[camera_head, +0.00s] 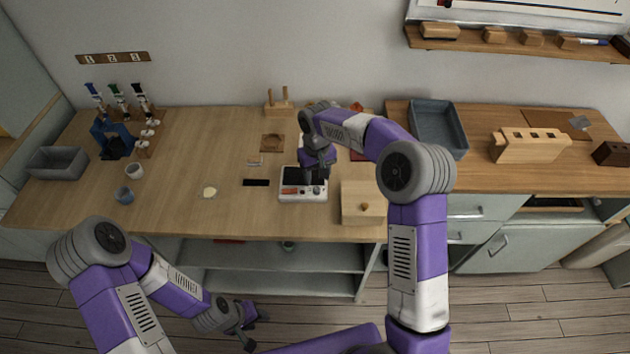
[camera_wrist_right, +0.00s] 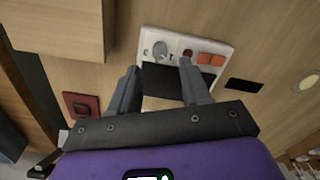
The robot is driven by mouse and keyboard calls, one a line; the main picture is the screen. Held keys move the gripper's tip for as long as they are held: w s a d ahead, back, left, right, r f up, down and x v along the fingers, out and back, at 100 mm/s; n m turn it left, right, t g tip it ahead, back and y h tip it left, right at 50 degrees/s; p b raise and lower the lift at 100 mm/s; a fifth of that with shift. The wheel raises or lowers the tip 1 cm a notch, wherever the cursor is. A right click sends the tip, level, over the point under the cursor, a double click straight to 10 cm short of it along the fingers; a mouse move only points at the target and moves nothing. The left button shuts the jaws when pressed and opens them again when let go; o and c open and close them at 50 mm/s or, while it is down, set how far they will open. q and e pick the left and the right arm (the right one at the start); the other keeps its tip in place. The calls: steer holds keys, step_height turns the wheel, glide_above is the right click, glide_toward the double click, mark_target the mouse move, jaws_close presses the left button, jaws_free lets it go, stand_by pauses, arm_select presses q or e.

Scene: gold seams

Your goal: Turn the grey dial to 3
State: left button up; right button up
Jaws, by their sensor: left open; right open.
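The white control panel (camera_head: 303,196) lies on the wooden worktop and also shows in the right wrist view (camera_wrist_right: 147,38). The grey dial (camera_wrist_right: 160,48) is on it, beside a dark red button (camera_wrist_right: 187,54). The dial's pointer and numbers are too small to read. My right gripper (camera_head: 316,176) is over the panel; in the right wrist view (camera_wrist_right: 159,66) its fingers are spread and empty, with the dial just beyond and between the tips. I cannot tell the height gap. My left gripper (camera_head: 250,325) is open and empty, low in front of the counter.
Orange switches (camera_wrist_right: 211,60) and a dark screen (camera_wrist_right: 165,80) share the panel. A wooden box (camera_head: 362,205) stands just right of it. A black strip (camera_head: 256,183) lies to its left. A grey tray (camera_head: 438,128) is further right. The worktop's front left is mostly clear.

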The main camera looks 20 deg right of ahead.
mark_target(317, 189)
step_height(317, 189, down, 5)
steer(key=shift+s+f+b, duration=0.1)
steer(key=shift+s+b, duration=0.05)
steer(key=shift+b, duration=0.3)
jaws_close()
